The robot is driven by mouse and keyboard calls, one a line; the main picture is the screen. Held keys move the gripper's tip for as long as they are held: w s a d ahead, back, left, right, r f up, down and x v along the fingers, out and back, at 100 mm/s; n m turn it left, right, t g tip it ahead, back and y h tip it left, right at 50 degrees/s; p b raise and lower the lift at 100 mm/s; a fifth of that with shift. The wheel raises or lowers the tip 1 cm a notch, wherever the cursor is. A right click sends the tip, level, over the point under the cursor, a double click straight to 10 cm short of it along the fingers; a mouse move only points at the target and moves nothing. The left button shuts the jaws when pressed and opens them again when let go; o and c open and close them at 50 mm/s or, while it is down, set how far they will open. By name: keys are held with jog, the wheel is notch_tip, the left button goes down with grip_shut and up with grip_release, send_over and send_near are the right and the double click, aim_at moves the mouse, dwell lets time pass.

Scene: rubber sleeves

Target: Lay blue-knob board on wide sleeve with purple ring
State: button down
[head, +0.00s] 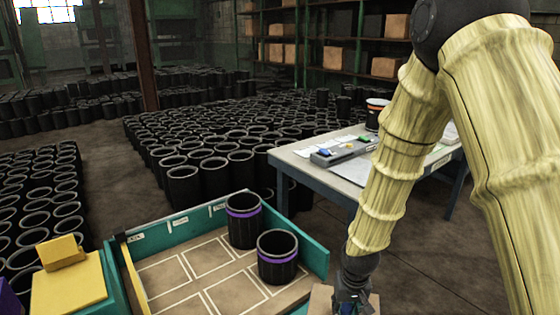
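Two black sleeves with purple rings stand upright in the teal-walled tray (170,241): a rear sleeve (243,232) with its ring near the top, and a front sleeve (277,270) with its ring lower down. Both mouths look open and uncovered. The front one looks slightly wider, but it is also nearer. My gripper (351,303) points down at the bottom edge, right of the front sleeve. A light brown board (318,301) shows around and below it. A little blue shows at the fingers, possibly the knob. The fingertips are mostly hidden.
A yellow board with a yellow block-shaped knob (62,251) sits left of the tray. A worktable (298,159) behind carries a grey panel and a black sleeve with an orange ring (377,116). Many black sleeves crowd the floor. The tray's left cells are empty.

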jog(key=shift+s+r+p, duration=0.15)
jog(key=shift+s+p, duration=0.6)
jog(key=shift+p, duration=1.35)
jog(key=shift+s+d+f+p, duration=0.1)
jog(key=shift+s+f+p, duration=0.1)
jog(key=shift+p, duration=0.25)
jog(key=shift+f, duration=0.1)
